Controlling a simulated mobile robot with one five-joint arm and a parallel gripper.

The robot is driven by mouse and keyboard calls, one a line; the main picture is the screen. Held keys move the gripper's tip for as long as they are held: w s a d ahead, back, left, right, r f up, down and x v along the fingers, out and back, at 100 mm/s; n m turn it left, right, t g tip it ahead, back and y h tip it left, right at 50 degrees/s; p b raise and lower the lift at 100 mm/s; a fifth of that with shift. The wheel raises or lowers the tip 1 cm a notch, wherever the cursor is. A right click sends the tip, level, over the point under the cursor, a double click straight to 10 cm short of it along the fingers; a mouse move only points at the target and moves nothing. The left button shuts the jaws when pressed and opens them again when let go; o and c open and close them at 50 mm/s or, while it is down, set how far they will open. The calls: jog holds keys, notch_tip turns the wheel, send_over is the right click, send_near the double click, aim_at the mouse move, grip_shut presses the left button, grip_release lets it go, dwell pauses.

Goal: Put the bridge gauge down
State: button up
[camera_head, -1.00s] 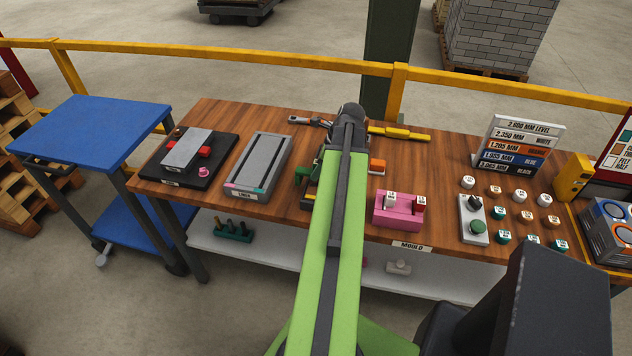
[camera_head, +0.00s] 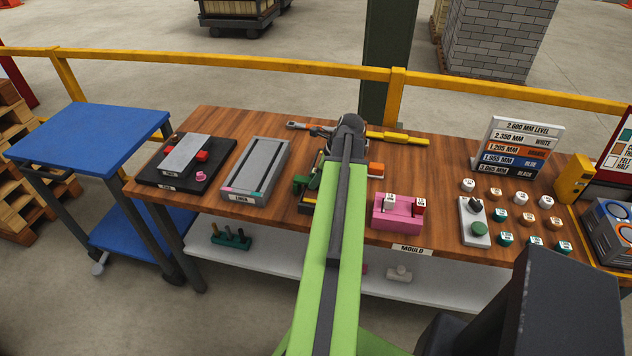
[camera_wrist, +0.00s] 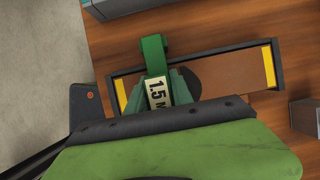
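The bridge gauge is a green block with a pale "1.5 M" label (camera_wrist: 155,52) in the wrist view. It sits between the two fingers of my gripper (camera_wrist: 160,88), which look closed on its sides. Below it is a dark tray with yellow end strips (camera_wrist: 267,67), with a dark round patch near its middle. I cannot tell if the gauge touches the tray. In the head view a green part of the gauge (camera_head: 303,184) shows left of my green arm, over the tray; my arm hides the rest and my gripper.
A grey fixture (camera_head: 258,168) and a black plate with a press block (camera_head: 150,178) stand to the left. The pink mould (camera_head: 398,214) is right of my arm, with a control box (camera_head: 474,228) and several round pieces farther right. A yellow rail (camera_head: 300,70) runs behind the bench.

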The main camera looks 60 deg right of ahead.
jog(key=shift+o, duration=0.7)
jog(key=shift+s+a+f, duration=0.35)
jog(key=shift+a+f, duration=0.05)
jog(key=shift+f, duration=0.2)
jog(key=shift+w+d+r+p, duration=0.1)
jog(key=shift+r+p, duration=0.35)
jog(key=shift+p, duration=0.1)
jog(key=w+d+p+v, duration=0.1)
jog(key=p+v, duration=1)
jog(key=v, duration=0.1)
jog(key=shift+r+p, duration=0.15)
jog(key=shift+p, duration=0.2)
